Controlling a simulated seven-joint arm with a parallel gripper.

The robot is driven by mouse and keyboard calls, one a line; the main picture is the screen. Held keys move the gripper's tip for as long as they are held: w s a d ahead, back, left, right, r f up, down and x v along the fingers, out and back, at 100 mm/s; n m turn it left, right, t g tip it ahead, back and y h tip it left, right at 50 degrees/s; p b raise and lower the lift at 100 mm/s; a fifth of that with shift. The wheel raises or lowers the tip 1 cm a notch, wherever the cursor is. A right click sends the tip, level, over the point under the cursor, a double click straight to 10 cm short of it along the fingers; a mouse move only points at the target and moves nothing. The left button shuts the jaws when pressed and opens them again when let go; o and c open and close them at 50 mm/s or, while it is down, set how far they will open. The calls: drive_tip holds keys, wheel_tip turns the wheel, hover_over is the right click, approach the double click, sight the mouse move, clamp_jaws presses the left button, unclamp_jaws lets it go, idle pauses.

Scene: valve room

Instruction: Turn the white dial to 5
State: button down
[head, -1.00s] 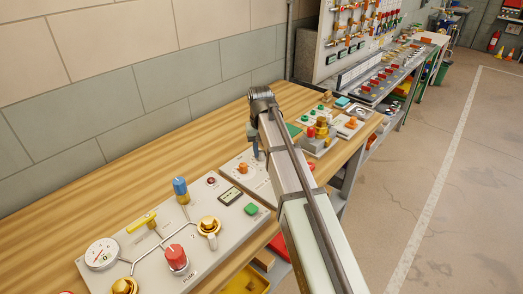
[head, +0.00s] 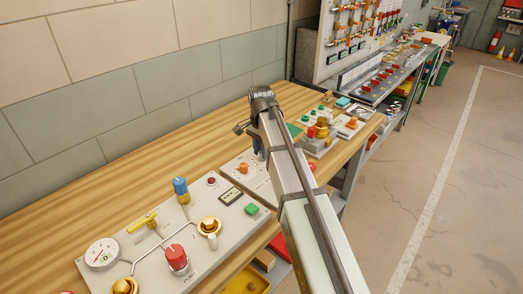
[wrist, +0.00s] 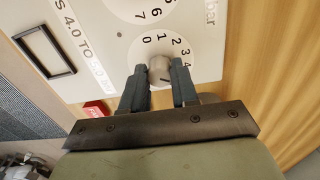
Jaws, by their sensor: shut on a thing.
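The pale grey-white dial knob (wrist: 160,70) sits on a white round scale in the wrist view. The numbers 0, 1, 2, 3 and 4 show along the scale's far edge; the near part is hidden by my fingers. My gripper (wrist: 158,67) is shut on the knob, one dark finger on each side. A short dark mark shows on the knob's near side, but I cannot tell which number it points to. In the head view my arm hides the dial, and part of my gripper (head: 259,151) shows beside the arm over the panel.
A second round scale (wrist: 145,10) with 6 and 7 lies just beyond. A black-framed window (wrist: 45,52) and a red part (wrist: 96,108) are nearby. In the head view, a panel with a red knob (head: 176,258), a blue knob (head: 181,186) and a gauge (head: 102,254) stands left.

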drive_tip(key=shift+m, duration=1.5)
drive_tip(key=c, duration=0.9)
unclamp_jaws()
drive_tip(key=shift+o, duration=0.2)
wheel_tip(320, 180, up, 14)
drive_tip(key=shift+w, duration=0.2)
